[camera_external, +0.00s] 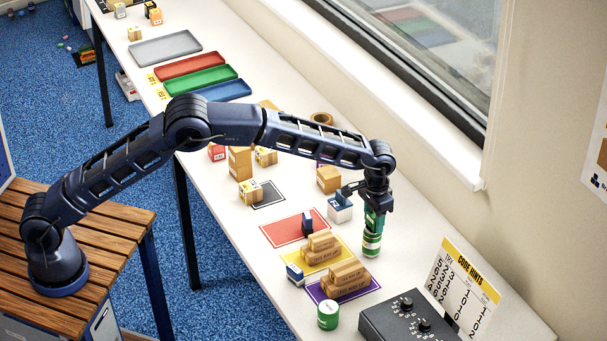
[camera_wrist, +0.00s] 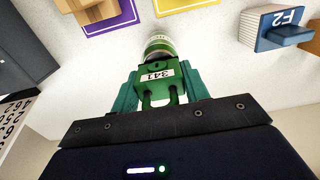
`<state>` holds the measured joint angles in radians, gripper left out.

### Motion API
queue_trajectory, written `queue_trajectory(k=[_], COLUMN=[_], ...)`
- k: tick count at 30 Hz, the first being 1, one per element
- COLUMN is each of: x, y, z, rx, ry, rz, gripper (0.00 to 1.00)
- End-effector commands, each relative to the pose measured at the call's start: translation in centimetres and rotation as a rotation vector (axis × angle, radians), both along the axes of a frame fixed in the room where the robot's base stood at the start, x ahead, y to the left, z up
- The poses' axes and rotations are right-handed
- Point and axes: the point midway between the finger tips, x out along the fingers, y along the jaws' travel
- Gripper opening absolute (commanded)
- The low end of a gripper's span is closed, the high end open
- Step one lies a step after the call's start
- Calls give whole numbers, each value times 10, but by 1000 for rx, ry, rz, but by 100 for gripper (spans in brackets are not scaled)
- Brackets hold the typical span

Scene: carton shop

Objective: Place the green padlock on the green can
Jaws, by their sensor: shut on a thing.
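My gripper (camera_external: 374,208) points down at the right side of the table, shut on the green padlock (camera_wrist: 160,82). The padlock carries a white label reading 341 and sits between the green fingers in the wrist view. A green can (camera_external: 372,243) with white bands stands upright directly below it. That can also shows just beyond the padlock in the wrist view (camera_wrist: 159,46). In the external view the padlock looks at or just above the can's top; I cannot tell whether they touch. A second green can (camera_external: 328,316) stands nearer the front.
A blue and white block (camera_external: 340,209) stands close behind my gripper. A dark box with knobs (camera_external: 408,318) and a code hints card (camera_external: 463,287) stand at the front right.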

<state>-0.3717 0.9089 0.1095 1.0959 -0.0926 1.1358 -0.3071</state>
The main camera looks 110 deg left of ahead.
Motion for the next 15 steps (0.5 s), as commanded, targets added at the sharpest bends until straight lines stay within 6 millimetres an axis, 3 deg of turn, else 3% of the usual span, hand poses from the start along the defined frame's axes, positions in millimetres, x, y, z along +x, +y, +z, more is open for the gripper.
queue_trajectory(k=[10,11,14,15], x=[0,0,0,0], y=[0,0,0,0], z=[-1,-2,-2,-2], rx=[1,1,1,1], ry=[-2,-1,-1,-1], rz=[0,0,0,0], gripper=[13,47,67,67])
